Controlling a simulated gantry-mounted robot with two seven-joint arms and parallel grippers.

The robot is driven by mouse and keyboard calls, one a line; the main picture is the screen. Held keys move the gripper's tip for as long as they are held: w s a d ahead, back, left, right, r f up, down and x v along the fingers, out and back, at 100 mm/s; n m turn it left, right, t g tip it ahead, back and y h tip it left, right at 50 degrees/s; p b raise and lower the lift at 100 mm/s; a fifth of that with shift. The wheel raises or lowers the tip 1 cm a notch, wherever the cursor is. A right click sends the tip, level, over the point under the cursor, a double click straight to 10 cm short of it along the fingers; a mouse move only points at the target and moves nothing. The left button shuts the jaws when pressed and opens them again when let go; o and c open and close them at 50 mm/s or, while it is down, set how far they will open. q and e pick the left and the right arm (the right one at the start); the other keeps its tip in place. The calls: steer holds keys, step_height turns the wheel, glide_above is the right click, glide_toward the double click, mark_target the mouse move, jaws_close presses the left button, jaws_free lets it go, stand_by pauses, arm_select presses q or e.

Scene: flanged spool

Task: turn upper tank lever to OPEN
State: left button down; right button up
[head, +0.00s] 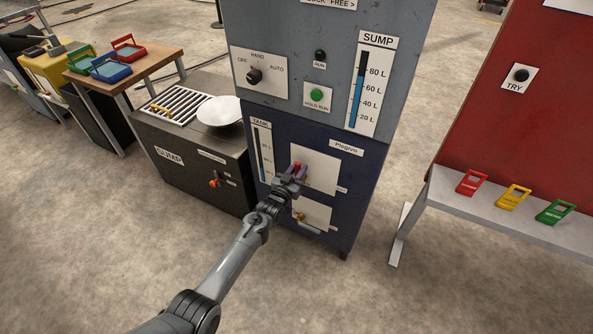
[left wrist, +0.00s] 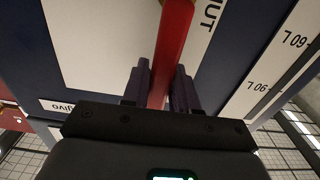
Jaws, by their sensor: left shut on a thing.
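The upper tank lever is a red handle (head: 297,166) on a white plate (head: 318,172) on the lower, dark blue part of the cabinet. My left gripper (head: 290,181) is at the lever in the head view and covers part of it. In the left wrist view the red lever (left wrist: 174,40) runs down between the two dark fingers of my left gripper (left wrist: 161,90), which is shut on it. Lettering ending in "UT" shows beside the lever there. The lever's pivot is hidden. My right gripper is in neither view.
A second white plate (head: 311,214) with a brass-coloured fitting sits below. A tank gauge (head: 262,155) is left of the lever. A grey bench (head: 490,217) stands right; floor in front is clear.

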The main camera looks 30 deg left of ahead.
arm_select(q)
steer(key=c, duration=1)
jaws_free()
steer(key=shift+o, duration=0.2)
steer(key=shift+s, duration=0.15)
steer(key=shift+s+p, duration=0.25)
steer(key=shift+p, duration=0.1)
steer(key=s+p, duration=0.4)
steer(key=s, duration=0.6)
steer(key=shift+d, duration=0.2)
